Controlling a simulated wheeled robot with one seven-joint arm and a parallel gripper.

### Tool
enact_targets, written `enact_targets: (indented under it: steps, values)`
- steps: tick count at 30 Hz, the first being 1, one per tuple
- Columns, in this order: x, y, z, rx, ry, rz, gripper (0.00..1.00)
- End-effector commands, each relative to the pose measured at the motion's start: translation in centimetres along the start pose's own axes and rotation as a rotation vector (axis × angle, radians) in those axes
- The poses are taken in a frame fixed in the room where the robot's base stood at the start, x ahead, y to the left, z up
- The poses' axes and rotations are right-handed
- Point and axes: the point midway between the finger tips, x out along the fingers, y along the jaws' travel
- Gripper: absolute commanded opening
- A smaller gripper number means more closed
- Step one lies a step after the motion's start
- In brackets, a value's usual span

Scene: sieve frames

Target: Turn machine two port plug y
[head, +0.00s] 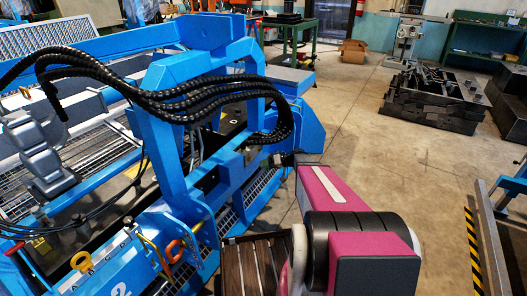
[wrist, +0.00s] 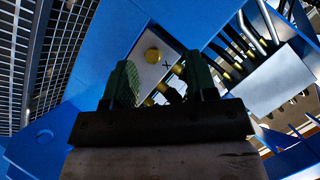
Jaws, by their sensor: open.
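In the wrist view, my gripper (wrist: 160,76) is open, its two dark green fingers spread with nothing held between them. Ahead of them is a pale plate (wrist: 150,72) on a blue frame. A round yellow plug (wrist: 152,55) stands on the plate, beyond the fingertips and apart from them. A letter that looks like X is just to its lower right. More yellow fittings (wrist: 180,70) are near the right finger, partly hidden by it. I cannot read a Y label, so I cannot tell which is plug y. The head view does not clearly show my gripper or the plugs.
The blue machine (head: 165,120) marked 2 fills the left of the head view. Black ribbed hoses (head: 180,100) arch over it. Coloured handles (head: 173,250) stand at its front. Metal pipes (wrist: 240,45) are close on the right in the wrist view.

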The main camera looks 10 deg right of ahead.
Motion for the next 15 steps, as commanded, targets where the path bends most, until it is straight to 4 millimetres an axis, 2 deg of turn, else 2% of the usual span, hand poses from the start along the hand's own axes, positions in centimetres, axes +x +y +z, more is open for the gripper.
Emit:
enact_targets:
  steps: [1,6,10,15]
  values:
    - [-0.1,2.8,-1.5,-0.027,0.081,-0.023,0.52]
    - [-1.8,8.1,-4.7,-0.131,0.34,-0.06,0.52]
    - [-3.1,10.6,-5.9,-0.181,0.467,-0.053,0.52]
    - [-3.5,11.5,-6.6,-0.205,0.526,-0.046,0.52]
